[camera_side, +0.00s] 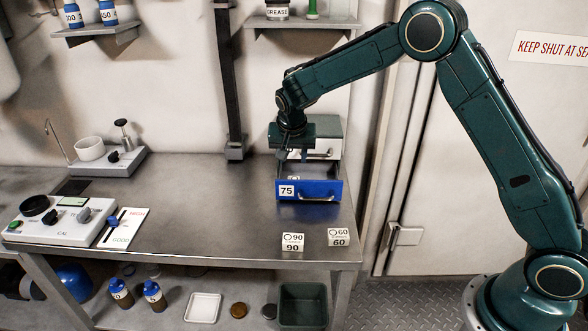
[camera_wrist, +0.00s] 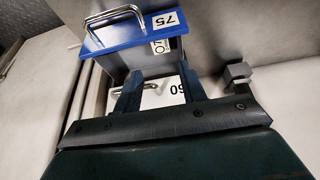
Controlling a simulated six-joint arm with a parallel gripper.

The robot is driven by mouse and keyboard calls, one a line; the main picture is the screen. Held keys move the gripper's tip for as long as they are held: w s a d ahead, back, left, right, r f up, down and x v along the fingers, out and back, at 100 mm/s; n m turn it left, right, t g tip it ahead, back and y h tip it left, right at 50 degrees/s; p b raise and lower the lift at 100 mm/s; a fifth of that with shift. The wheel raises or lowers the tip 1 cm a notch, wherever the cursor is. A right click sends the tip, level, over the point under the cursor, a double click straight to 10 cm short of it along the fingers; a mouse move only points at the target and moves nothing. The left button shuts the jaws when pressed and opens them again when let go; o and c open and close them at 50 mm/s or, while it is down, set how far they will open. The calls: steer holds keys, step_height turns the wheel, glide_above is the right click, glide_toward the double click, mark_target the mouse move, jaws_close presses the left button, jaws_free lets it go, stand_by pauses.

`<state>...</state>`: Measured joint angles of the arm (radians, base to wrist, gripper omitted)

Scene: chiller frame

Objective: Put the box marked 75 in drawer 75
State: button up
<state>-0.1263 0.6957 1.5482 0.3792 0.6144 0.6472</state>
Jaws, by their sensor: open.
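The drawer marked 75 (camera_side: 318,189) has a blue front with a metal handle and is pulled open; its front also shows in the wrist view (camera_wrist: 115,37). A small white box (camera_wrist: 160,46) lies inside it, close behind the front. The box's mark is only partly visible, so I cannot read it fully; a sliver of it shows in the side view (camera_side: 293,178). My gripper (camera_side: 294,154) is open and empty above the open drawer, apart from the box. In the wrist view its two fingers (camera_wrist: 157,75) straddle a gap behind the box.
A white drawer front marked 60 (camera_wrist: 172,90) sits above the open drawer, behind my gripper. Boxes marked 90 (camera_side: 292,242) and 60 (camera_side: 339,237) stand on the table's front edge. A CAL device (camera_side: 60,225) is at left. The table's middle is clear.

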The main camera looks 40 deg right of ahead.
steer(key=s+r+n+t+y, duration=0.15)
steer(key=s+r+n, duration=0.25)
steer(key=s+r, duration=1.3)
steer(key=s+a+n+y, duration=0.1)
steer(key=s+n, duration=0.4)
steer(key=s, duration=1.7)
steer(key=shift+r+t+y, duration=0.3)
steer(key=shift+t+y, duration=0.05)
steer(key=shift+t, duration=0.1)
steer(key=shift+c, duration=0.4)
